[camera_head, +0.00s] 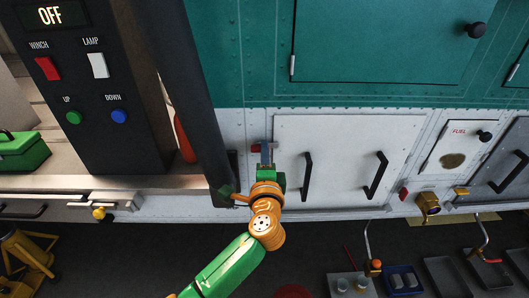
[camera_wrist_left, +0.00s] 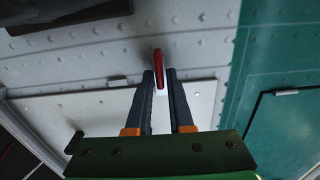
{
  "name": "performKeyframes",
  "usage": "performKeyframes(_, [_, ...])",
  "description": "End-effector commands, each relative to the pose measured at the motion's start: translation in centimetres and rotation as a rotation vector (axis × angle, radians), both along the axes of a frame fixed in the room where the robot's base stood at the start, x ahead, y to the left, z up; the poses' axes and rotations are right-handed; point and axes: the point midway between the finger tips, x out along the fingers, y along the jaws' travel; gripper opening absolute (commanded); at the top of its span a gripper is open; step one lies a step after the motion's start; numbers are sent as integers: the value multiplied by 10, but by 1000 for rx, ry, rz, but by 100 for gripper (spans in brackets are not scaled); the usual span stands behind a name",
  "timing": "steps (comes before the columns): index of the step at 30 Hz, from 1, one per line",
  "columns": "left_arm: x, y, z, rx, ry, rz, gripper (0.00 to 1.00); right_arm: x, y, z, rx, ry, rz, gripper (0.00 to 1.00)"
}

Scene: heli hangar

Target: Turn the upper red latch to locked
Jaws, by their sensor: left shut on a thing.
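The upper red latch (camera_head: 255,149) is at the upper left edge of a white panel (camera_head: 350,135) with two black handles. In the head view it shows as a small red piece at my left gripper's fingertips, partly hidden by them. My left gripper (camera_head: 266,152) reaches up to it from below. In the left wrist view the red latch (camera_wrist_left: 158,55) sticks out from between the fingertips of the gripper (camera_wrist_left: 160,80), which is shut on it. Another red latch (camera_head: 403,194) is at the panel's lower right. My right gripper is not in view.
A dark slanted post (camera_head: 198,90) stands close left of my left gripper. A switch box (camera_head: 88,85) reading OFF and a green case (camera_head: 22,151) are at the left. A fuel panel (camera_head: 455,150) and trays (camera_head: 445,272) are at the right.

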Motion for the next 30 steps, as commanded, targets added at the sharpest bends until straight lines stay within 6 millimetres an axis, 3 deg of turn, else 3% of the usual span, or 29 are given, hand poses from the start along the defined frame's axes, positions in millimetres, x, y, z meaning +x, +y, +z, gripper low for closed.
performKeyframes(5, [0, 0, -2, 0, 4, -1, 0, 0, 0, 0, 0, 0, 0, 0])
performKeyframes(6, [0, 0, -2, 0, 4, -1, 28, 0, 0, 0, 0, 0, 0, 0])
performKeyframes(8, [0, 0, -2, 0, 3, 0, 42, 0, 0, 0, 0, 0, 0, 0])
performKeyframes(19, [-5, 0, -2, -3, 2, 0, 42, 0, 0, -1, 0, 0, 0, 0])
performKeyframes(30, [-64, -1, -3, -3, 3, -3, 42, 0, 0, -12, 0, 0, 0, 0])
